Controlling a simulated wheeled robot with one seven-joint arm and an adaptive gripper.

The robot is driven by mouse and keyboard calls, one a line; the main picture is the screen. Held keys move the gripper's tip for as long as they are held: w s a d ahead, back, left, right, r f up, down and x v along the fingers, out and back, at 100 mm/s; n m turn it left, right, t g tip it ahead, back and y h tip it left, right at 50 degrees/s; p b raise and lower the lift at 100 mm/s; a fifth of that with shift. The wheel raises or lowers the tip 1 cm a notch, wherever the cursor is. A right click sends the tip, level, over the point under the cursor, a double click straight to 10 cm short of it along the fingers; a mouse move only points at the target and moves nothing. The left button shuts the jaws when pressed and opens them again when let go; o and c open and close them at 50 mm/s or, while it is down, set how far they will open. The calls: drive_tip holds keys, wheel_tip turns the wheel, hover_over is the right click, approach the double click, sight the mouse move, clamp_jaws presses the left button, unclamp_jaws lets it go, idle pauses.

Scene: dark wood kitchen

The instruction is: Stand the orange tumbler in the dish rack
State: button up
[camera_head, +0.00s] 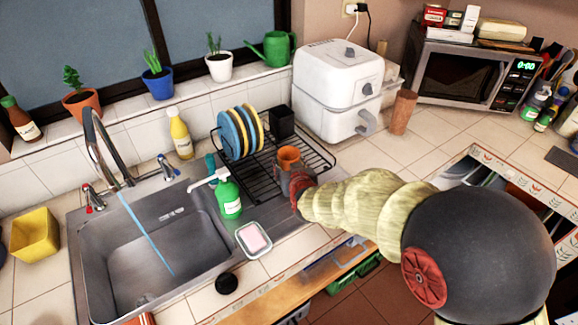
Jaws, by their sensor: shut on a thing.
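The orange tumbler (289,154) shows its rim and upper part over the right part of the black dish rack (262,184). My gripper (296,178) is shut on the tumbler, and its fingers hide the lower part. The tumbler looks roughly upright, with its opening facing up. I cannot tell whether its base touches the rack. The rack stands on the counter right of the sink and holds several blue and yellow plates (232,133) upright at its left. A black holder (282,122) stands at its back.
A green soap bottle (229,197) and a dish with a pink sponge (253,238) stand close in front of the rack. A white air fryer (336,90) is behind it. A brown cup (402,112) stands to the right. Open drawers lie at the counter's front.

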drive_tip(key=shift+r, duration=0.1)
drive_tip(key=o, duration=1.2)
drive_tip(key=shift+o, duration=0.2)
